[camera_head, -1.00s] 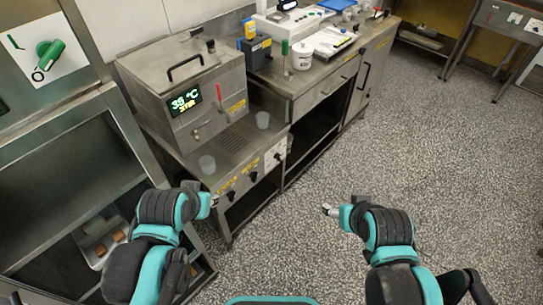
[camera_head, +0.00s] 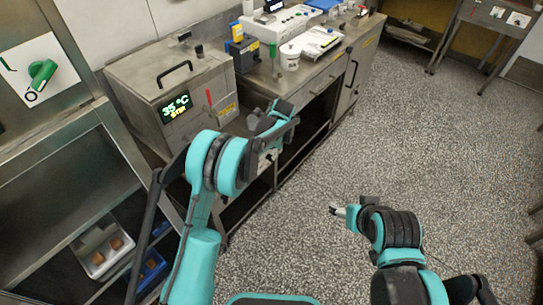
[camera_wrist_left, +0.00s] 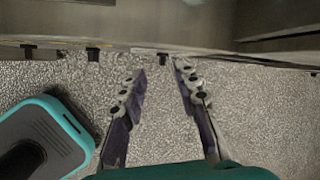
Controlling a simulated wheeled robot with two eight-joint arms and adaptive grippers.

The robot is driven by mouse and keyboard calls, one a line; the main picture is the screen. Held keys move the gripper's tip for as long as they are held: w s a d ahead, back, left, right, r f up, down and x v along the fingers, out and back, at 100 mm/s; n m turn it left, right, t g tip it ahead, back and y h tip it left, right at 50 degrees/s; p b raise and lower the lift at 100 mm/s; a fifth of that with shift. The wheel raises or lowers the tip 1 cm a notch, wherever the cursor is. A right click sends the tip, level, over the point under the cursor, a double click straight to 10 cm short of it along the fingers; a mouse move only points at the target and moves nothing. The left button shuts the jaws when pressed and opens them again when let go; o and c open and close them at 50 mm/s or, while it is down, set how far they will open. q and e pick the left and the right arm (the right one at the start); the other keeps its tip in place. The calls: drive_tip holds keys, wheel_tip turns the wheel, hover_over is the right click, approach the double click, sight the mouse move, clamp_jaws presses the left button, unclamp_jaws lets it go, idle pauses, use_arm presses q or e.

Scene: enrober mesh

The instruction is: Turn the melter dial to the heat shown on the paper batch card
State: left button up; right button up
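The steel melter (camera_head: 150,80) stands on the counter at the left, and its green display (camera_head: 175,107) reads 35 °C with STIR below. My left gripper (camera_head: 278,118) is raised in front of the counter's front panel, and my arm hides most of the dials there. In the left wrist view its fingers (camera_wrist_left: 160,85) are apart with nothing between them. Dark knobs (camera_wrist_left: 93,53) stick out along the panel edge beyond the fingertips, apart from them. I cannot make out the batch card for sure. My right gripper (camera_head: 337,210) is over open floor, too small to judge.
A green switch (camera_head: 42,72) is on the cabinet at the left. The speckled floor (camera_head: 320,160) at centre is clear.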

sight(271, 156)
use_arm(q)
drive_tip(key=w+f+m+b, duration=0.1)
drive_tip(key=f, duration=0.4)
drive_tip(key=w+f+m+b, duration=0.1)
drive_tip(key=w+f, duration=0.1)
drive_tip(key=f, duration=0.4)
drive_tip(key=w+f+m+b, duration=0.1)
drive_tip(key=f, duration=0.4)
drive_tip(key=shift+w+d+f+y, duration=0.15)
drive_tip(key=shift+d+y, duration=0.1)
drive_tip(key=shift+y, duration=0.05)
clamp_jaws()
